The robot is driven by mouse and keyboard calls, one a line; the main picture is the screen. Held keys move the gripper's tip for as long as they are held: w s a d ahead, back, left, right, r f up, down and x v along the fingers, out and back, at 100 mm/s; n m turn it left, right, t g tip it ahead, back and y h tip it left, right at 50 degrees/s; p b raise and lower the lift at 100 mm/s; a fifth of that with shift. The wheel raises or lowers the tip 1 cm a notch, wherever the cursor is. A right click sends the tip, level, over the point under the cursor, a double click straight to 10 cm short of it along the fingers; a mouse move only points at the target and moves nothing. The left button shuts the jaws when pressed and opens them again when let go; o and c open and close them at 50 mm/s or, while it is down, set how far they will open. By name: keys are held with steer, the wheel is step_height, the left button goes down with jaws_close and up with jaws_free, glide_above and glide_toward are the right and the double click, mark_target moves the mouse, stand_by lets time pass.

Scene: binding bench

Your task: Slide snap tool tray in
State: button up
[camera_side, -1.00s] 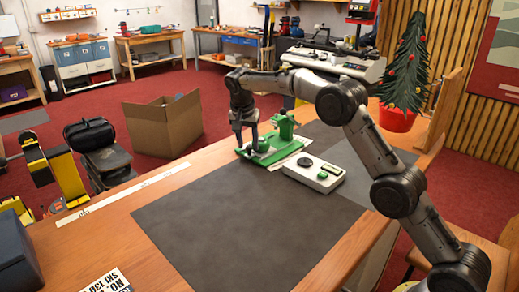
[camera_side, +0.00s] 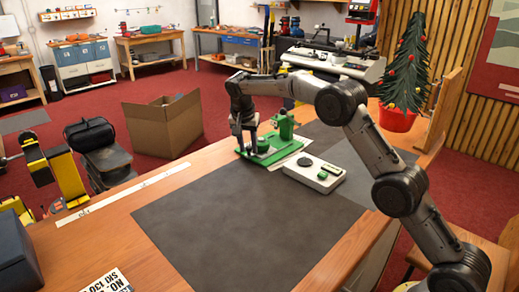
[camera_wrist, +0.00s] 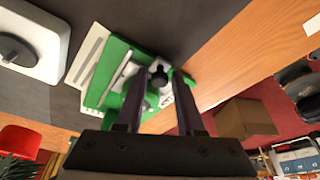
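The green snap tool (camera_side: 284,127) stands on a green base plate (camera_side: 241,152) near the bench's far edge. In the wrist view the green base (camera_wrist: 112,60) shows with a grey part on it and a black knob (camera_wrist: 160,76), which appears to belong to the tray. My gripper (camera_side: 245,150) is over the left part of the base, pointing down. In the wrist view my gripper (camera_wrist: 155,75) has its two fingers apart, with the knob showing between their tips. I cannot tell whether either finger touches it. The fingers hide part of the base and the tray's edges.
A white device with a black dial (camera_side: 313,173) sits just right of the tool. A dark mat (camera_side: 245,225) lies clear in front. A white ruler strip (camera_side: 125,198) lies along the bench's left edge. A potted tree (camera_side: 398,118) stands at the far right.

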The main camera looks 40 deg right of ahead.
mark_target(259, 140)
jaws_close()
steer(key=shift+d, duration=2.5)
steer(key=shift+o, duration=0.7)
jaws_free()
step_height(259, 140, up, 10)
